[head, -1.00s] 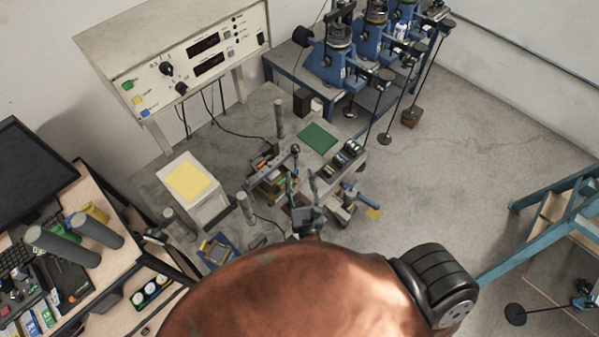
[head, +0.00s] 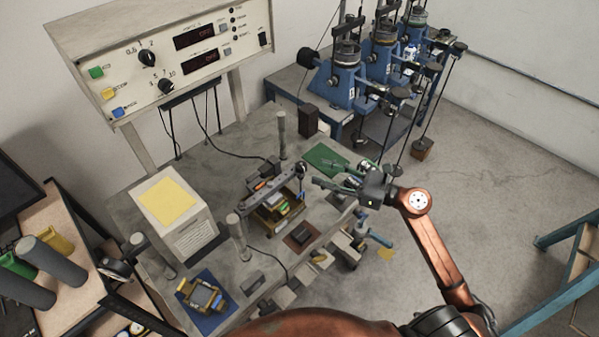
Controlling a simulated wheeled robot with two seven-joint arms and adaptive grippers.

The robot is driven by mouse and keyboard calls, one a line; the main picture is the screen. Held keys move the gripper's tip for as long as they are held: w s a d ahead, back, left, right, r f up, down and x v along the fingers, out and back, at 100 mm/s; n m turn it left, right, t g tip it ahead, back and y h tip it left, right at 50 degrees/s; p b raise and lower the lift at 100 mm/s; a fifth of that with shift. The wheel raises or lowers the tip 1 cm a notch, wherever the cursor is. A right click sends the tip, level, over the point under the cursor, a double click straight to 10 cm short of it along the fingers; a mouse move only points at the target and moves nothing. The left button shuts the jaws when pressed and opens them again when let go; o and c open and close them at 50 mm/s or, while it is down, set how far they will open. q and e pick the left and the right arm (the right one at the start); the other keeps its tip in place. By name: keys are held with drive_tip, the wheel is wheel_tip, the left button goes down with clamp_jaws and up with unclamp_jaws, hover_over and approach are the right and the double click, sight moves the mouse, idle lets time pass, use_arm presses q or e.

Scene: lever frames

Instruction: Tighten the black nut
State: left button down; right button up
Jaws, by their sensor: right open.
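My right gripper (head: 318,173) is open, with its two fingers pointing left over the bench. Its arm comes in from the lower right. A dark round knob (head: 301,168), which may be the black nut, stands at the right end of a grey metal bar on a small fixture (head: 277,206). The knob is just left of the fingertips. I cannot tell whether the fingers are level with it or touch it; nothing shows clearly held. My left gripper is not in view.
A control panel (head: 185,50) stands over the back left of the bench. A green mat (head: 322,157) lies behind the gripper. Blue lever frames (head: 335,80) stand at the back.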

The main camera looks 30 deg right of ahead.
sight(301, 163)
drive_tip(key=p+x, duration=0.1)
drive_tip(key=x, duration=0.6)
drive_tip(key=shift+w+a+r, duration=0.1)
drive_tip(key=shift+a+r, duration=0.05)
drive_tip(key=shift+a, duration=0.15)
clamp_jaws()
idle(0.4)
